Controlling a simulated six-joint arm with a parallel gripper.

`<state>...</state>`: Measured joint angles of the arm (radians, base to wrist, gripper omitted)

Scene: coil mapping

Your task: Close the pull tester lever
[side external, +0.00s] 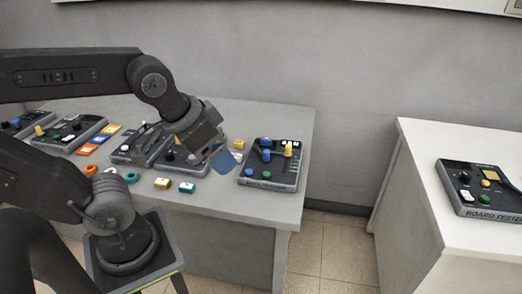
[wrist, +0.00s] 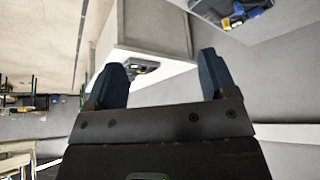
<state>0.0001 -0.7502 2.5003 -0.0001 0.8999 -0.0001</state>
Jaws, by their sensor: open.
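A dark tester box (side external: 270,179) with blue and yellow upright parts sits near the right end of the grey table; I take it as the pull tester. Its front label is too small to read surely. A blue part (side external: 266,143) stands on its top, but I cannot tell which part is the lever or its position. My gripper (side external: 222,160) is left of this box, above the table and apart from it. In the wrist view my gripper (wrist: 163,72) is open with nothing between its blue fingers. A box with blue and yellow parts (wrist: 232,14) shows at the top right there.
More dark boxes (side external: 72,134), coloured blocks (side external: 187,187) and rings lie to the left on the grey table (side external: 240,207). A separate white table (side external: 430,235) at right holds a board tester (side external: 478,190). A floor gap lies between the tables.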

